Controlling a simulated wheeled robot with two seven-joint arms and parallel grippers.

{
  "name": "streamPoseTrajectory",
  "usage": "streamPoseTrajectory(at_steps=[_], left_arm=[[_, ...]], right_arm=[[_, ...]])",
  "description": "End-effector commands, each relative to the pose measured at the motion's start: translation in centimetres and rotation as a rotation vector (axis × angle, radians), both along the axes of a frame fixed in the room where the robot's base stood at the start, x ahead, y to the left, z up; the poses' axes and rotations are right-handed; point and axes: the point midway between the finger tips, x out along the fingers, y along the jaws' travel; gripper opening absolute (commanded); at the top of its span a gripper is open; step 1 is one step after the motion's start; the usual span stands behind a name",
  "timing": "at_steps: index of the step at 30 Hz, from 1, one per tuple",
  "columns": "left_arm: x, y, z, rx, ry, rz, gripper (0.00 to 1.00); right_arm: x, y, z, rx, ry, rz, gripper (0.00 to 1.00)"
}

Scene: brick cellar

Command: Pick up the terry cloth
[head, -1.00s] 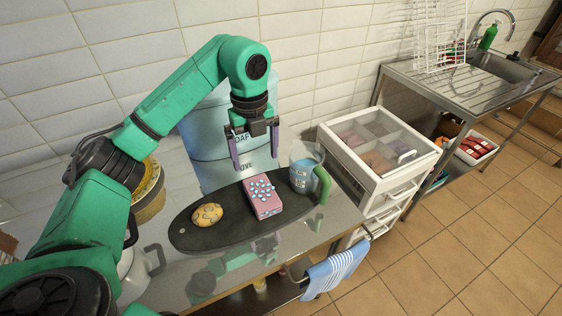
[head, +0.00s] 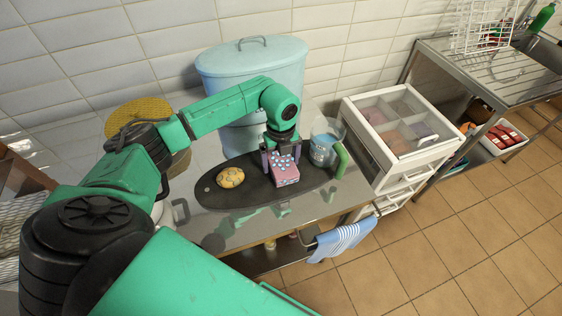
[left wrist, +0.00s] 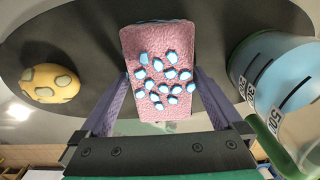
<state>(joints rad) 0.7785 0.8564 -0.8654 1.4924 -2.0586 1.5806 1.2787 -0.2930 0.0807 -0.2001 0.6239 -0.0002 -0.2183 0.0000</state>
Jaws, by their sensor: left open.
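A pink, rough-textured folded block with light blue spots (head: 286,176), which looks like the terry cloth, lies on a dark oval board (head: 222,198). In the left wrist view the pink block (left wrist: 158,108) fills the middle. My left gripper (head: 281,160) is open and low over the block, with one finger on each side of it. I cannot tell whether the fingers touch it. A blue and white striped cloth (head: 342,240) hangs from the rail at the table's front. My right gripper is not in view.
A spotted yellow egg-like object (head: 230,177) lies left of the block on the board. A clear measuring jug with a green handle (head: 323,149) stands close on its right. A large blue bin (head: 250,70) stands behind. White drawers (head: 400,130) stand to the right.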

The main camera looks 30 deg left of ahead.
Motion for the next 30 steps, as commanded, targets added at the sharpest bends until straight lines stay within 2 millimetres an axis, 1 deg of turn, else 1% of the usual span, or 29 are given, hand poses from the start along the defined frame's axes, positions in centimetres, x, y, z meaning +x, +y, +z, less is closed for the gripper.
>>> streamPoseTrajectory(at_steps=[2, 5, 6, 7, 15, 17, 20, 23, 26, 30], left_arm=[[0.0, 0.0, 0.0, 0.0, 0.0, 0.0, 1.0], [0.0, 0.0, 0.0, -0.001, -0.001, 0.0, 0.66], [0.0, 0.0, 0.0, -0.001, -0.001, 0.0, 0.5], [0.0, 0.0, 0.0, -0.001, -0.001, 0.0, 0.42], [0.1, 0.0, 0.1, 0.0, -0.001, 0.0, 0.42], [0.1, 0.0, 0.4, -0.001, -0.003, 0.0, 0.42], [0.2, 0.0, 1.3, -0.001, -0.004, 0.001, 0.42], [0.2, 0.0, 3.2, 0.0, -0.008, 0.001, 0.42], [0.2, 0.0, 6.2, 0.0, -0.011, 0.0, 0.42], [0.2, 0.0, 11.8, -0.001, -0.011, 0.0, 0.42]], right_arm=[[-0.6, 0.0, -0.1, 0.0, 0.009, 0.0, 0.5], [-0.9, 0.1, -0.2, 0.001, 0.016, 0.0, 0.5], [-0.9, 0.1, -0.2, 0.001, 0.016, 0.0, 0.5], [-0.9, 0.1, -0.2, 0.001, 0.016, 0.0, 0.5], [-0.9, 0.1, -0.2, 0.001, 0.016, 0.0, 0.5], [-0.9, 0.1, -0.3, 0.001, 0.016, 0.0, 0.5], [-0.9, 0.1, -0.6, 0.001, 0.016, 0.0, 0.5], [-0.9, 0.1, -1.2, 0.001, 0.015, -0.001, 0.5], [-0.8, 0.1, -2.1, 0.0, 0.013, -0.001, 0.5], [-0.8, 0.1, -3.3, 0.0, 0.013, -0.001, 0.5]])
